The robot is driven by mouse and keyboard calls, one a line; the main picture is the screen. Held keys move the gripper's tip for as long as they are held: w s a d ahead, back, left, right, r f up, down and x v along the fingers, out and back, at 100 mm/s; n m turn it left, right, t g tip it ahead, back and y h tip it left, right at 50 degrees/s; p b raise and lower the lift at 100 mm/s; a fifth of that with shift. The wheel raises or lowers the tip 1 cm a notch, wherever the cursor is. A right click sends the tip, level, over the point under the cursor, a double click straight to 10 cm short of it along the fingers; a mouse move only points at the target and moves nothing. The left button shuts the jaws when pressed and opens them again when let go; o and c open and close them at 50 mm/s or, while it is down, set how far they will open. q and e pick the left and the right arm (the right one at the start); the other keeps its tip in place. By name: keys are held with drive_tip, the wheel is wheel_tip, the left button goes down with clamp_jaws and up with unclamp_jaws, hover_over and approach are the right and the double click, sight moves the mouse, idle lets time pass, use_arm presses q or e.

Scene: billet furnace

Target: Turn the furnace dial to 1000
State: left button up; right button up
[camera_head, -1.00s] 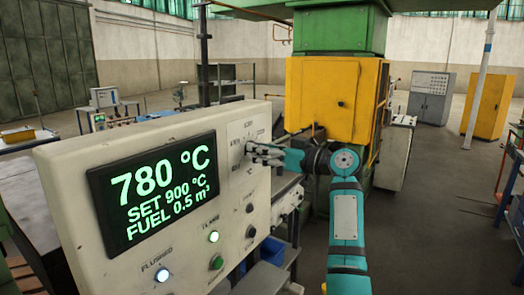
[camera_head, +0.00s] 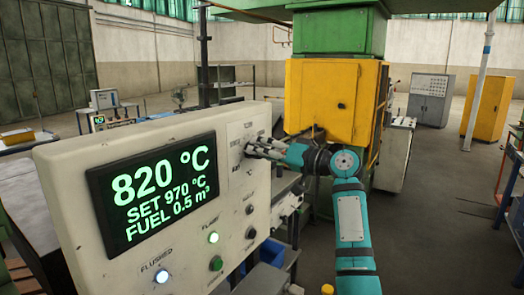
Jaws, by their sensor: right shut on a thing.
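The cream control panel (camera_head: 70,170) stands at left with a dark screen (camera_head: 150,193). Its green text reads 820 °C, SET 970 °C, FUEL 0.5 m³. The furnace dial is at the panel's upper right, on a pale scale plate (camera_head: 236,132); my fingers hide the knob. My right gripper (camera_head: 252,149) is at the dial, shut on it, with the teal arm reaching in from the lower right. My left gripper is not in view.
The yellow furnace cabinet (camera_head: 320,98) stands behind my right arm. Open floor (camera_head: 440,215) lies to the right.

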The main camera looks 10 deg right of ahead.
drive_tip(key=shift+m+p, duration=0.45)
drive_tip(key=shift+m, duration=1.25)
drive_tip(key=o, duration=1.2)
drive_tip(key=shift+d, duration=0.1)
drive_tip(key=shift+c, duration=0.2)
drive_tip(key=v, duration=1.2)
